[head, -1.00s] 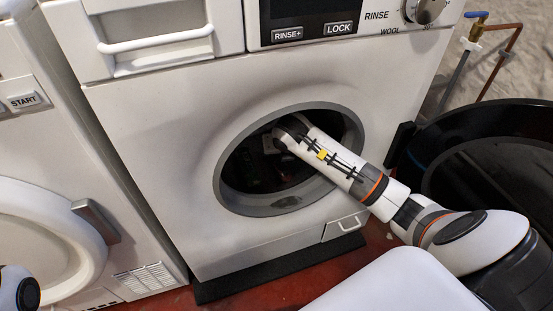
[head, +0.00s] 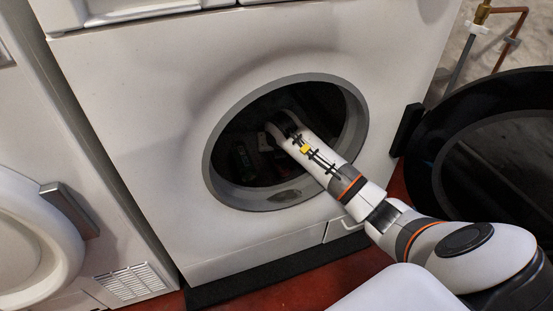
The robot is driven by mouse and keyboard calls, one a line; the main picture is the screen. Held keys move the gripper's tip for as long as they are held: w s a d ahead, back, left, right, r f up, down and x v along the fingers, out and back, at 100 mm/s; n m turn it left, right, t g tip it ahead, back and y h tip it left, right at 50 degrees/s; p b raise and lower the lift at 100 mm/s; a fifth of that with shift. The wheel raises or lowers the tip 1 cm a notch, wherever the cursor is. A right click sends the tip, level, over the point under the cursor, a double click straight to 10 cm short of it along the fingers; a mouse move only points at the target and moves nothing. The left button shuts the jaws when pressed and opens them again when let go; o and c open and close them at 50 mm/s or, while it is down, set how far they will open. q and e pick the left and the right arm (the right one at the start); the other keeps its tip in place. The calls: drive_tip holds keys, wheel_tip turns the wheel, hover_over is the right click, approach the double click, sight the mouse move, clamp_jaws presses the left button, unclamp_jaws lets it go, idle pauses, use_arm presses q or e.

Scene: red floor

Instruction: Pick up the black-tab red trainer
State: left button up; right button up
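My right arm reaches from the lower right through the round opening of the washing machine (head: 120,120). Its wrist end and my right gripper (head: 268,137) are inside the dark drum. The fingers are too dark and too hidden by the wrist to show whether they are open or shut. Small pale and reddish patches show beside the gripper, and a dim greenish shape (head: 241,158) lies to their left. I cannot make out the black-tab red trainer with certainty. My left gripper is out of view.
The open black door (head: 455,130) stands at the right. A second white machine (head: 30,235) is at the left. A black mat (head: 215,294) lies on the red floor in front.

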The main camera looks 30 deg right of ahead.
drive_tip(key=shift+c, duration=0.3)
drive_tip(key=c, duration=1.2)
drive_tip(key=shift+o, duration=0.2)
